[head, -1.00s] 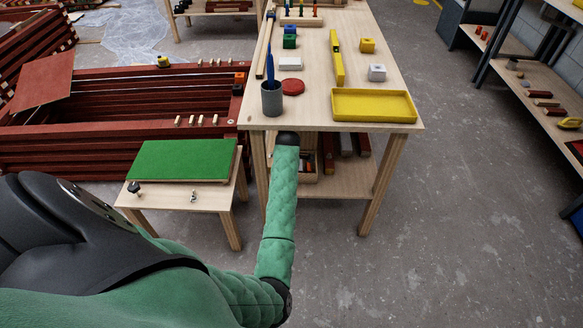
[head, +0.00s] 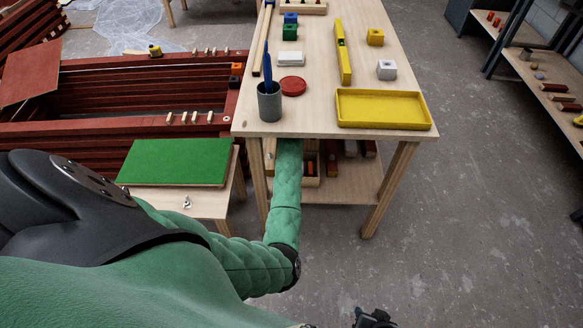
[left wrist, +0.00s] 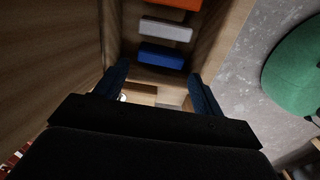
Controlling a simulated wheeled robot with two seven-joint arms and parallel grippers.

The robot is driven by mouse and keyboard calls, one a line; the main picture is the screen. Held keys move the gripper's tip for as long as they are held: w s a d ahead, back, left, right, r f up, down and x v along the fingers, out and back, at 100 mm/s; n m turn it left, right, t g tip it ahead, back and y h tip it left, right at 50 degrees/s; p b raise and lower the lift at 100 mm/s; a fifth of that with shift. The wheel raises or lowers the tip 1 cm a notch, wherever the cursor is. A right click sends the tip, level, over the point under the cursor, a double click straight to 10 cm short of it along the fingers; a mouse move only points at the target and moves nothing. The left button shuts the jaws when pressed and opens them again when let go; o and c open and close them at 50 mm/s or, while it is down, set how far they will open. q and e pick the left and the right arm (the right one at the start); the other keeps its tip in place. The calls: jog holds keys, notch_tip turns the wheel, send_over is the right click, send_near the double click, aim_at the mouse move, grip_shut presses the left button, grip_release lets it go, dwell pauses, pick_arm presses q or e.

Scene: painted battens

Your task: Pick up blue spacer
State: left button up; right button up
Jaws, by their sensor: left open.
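A blue spacer (left wrist: 161,56) lies in a wooden-walled compartment in the left wrist view, nearest me in a row with a grey block (left wrist: 166,30) and an orange block (left wrist: 176,3). My left gripper (left wrist: 157,76) is open. Its two fingers point towards the blue spacer, one on each side, with the spacer a little beyond the tips and nothing held. In the head view my left arm passes under the tabletop, which hides that gripper. My right gripper (head: 372,318) shows only as a dark piece at the bottom edge; its jaws cannot be made out.
The wooden table (head: 320,113) carries a grey cup (head: 269,103) with blue pens, a yellow tray (head: 384,93) and several blocks, one of them blue (head: 290,18). Its lower shelf (head: 336,190) holds a box. A green board (head: 177,162) lies left.

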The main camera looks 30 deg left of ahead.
pick_arm(q)
jog(key=shift+f, duration=2.4)
jog(key=shift+c, duration=0.2)
jog(key=c, duration=0.6)
jog(key=shift+r, duration=0.1)
